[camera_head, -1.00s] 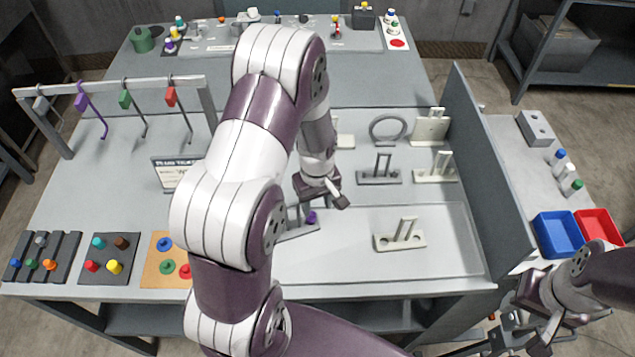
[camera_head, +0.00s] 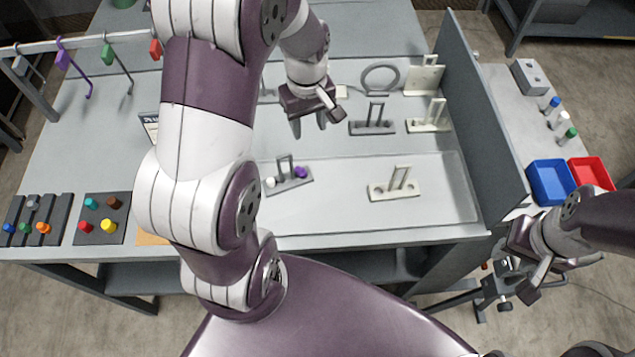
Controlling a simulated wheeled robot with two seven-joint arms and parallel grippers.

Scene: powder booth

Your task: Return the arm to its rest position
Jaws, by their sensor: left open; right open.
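My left arm comes across the middle of the view and hides part of the table. My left gripper (camera_head: 318,112) is open and empty above the table's back middle, behind a grey bracket (camera_head: 289,180) with a purple plug (camera_head: 300,172) and a white plug (camera_head: 270,182) on it. The gripper is apart from the bracket. My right gripper (camera_head: 520,292) is at the lower right, off the table's front right edge. It is open, and nothing shows between its fingers.
A grey table (camera_head: 330,220) carries several brackets, such as a cream one (camera_head: 394,191). A tall grey panel (camera_head: 474,120) bounds its right side. Beyond it are a blue bin (camera_head: 551,182) and a red bin (camera_head: 590,174). A hook rail (camera_head: 85,44) stands at the left.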

